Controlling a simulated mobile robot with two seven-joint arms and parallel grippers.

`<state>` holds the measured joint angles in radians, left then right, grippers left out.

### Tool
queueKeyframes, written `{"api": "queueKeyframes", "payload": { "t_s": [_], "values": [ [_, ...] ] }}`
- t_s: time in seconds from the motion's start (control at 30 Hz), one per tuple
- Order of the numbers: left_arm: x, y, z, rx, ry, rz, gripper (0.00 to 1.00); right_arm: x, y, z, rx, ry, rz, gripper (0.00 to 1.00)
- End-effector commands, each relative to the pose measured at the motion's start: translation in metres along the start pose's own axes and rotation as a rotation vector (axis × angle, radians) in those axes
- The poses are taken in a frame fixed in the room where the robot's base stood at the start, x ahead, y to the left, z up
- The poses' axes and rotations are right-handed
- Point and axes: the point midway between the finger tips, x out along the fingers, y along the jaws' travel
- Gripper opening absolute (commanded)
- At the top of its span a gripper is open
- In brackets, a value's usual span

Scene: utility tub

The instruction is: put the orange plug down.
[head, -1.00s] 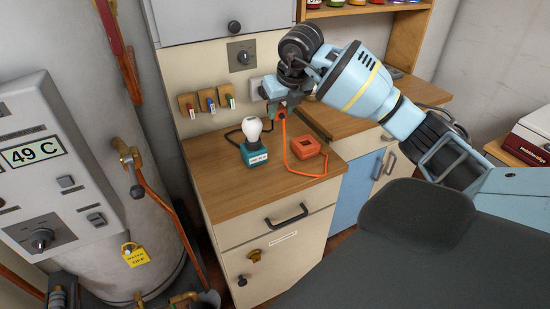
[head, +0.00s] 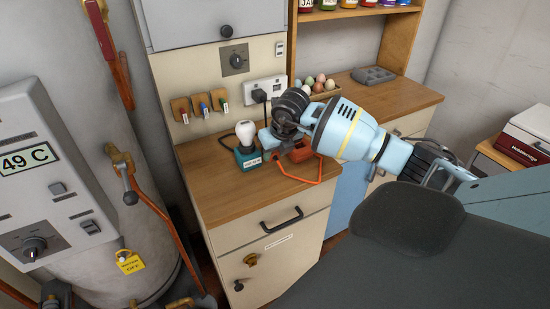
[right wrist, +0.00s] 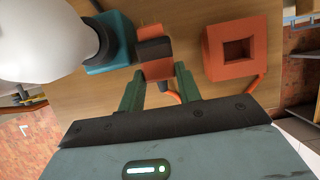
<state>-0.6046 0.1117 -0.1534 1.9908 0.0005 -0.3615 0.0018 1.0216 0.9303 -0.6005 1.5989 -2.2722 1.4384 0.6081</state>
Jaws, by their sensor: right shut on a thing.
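My right gripper (right wrist: 158,76) is shut on the orange plug (right wrist: 154,34), which has a dark band across it. In the head view the right gripper (head: 268,140) is low over the wooden counter (head: 229,205), and its wrist hides most of the plug. The plug is between the teal lamp base (right wrist: 108,50) and the orange square box (right wrist: 214,48) with a square recess. I cannot tell whether the plug touches the counter. An orange cord (head: 290,176) loops over the counter to the orange box (head: 301,152). My left gripper is not in view.
A white bulb (head: 245,132) stands on the teal base (head: 247,160), close left of the gripper. A wall socket (head: 270,87) with a black plug is behind. An egg tray (head: 318,95) sits further back. The counter's front left is clear.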

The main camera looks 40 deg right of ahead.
Motion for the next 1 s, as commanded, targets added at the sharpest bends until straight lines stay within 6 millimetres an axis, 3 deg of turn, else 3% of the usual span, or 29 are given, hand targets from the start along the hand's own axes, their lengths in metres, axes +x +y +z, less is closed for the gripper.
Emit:
{"api": "queueKeyframes", "payload": {
  "t_s": [0.17, 0.57, 0.6, 0.73, 1.0],
  "values": [
    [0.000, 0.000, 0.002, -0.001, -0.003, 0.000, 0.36, 0.022, 0.000, -0.009, 0.000, 0.002, -0.001, 0.11],
    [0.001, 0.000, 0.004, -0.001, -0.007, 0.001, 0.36, 0.026, 0.000, -0.011, -0.001, 0.001, -0.001, 0.11],
    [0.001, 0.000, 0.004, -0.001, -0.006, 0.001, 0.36, 0.026, 0.000, -0.011, -0.001, 0.001, 0.000, 0.36],
    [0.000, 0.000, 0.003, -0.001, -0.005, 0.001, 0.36, 0.025, 0.000, -0.011, -0.001, 0.000, 0.000, 0.53],
    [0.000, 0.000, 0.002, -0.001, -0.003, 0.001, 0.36, 0.025, 0.000, -0.010, 0.000, 0.000, 0.000, 0.56]
  ]
}}
